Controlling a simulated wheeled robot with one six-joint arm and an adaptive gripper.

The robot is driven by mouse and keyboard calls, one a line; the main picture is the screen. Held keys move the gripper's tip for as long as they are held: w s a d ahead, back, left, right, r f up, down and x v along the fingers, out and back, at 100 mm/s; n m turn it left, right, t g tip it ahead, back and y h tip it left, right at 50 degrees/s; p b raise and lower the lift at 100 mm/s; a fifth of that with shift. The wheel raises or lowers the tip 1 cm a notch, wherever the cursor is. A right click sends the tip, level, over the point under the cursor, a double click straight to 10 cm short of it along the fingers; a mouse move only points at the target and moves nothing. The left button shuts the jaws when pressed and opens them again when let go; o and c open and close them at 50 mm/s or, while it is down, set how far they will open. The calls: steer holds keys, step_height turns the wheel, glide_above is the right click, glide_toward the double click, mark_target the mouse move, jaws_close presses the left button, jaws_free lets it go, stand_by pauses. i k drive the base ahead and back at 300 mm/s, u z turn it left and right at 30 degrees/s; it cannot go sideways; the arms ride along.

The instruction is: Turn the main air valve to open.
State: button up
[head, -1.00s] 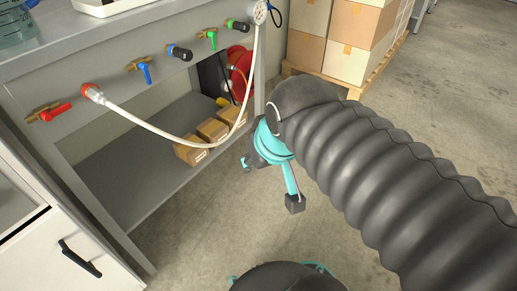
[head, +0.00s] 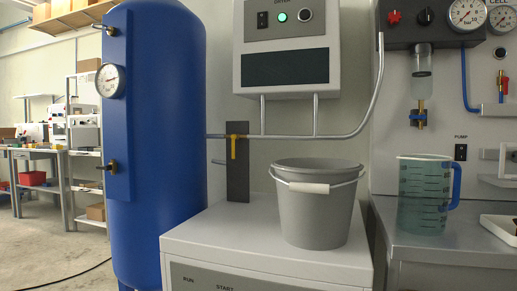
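A valve with a yellow lever (head: 233,147) sits on the grey air pipe (head: 275,137) between the blue tank and the dryer's drop pipes. It looks like the main air valve, though no label on it can be read. Its lever points straight down, across the level pipe. A dark upright plate (head: 238,180) stands behind the lever. My gripper is not in view in the head view, so its place relative to the valve does not show.
A grey bucket (head: 318,215) stands on the white cabinet (head: 230,235), right of the valve. A blue tank (head: 165,190) with a gauge rises at left. A dryer box (head: 285,40) hangs above. A measuring jug (head: 422,200) stands on the right bench. Open floor lies far left.

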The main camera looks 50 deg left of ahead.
mark_target(234, 137)
steer(key=z, duration=0.15)
steer(key=k, duration=0.35)
steer(key=u, duration=1.6)
steer(key=i, duration=0.9)
steer(key=u, duration=2.75)
steer(key=k, duration=0.55)
steer(key=z, duration=0.7)
steer(key=i, duration=0.5)
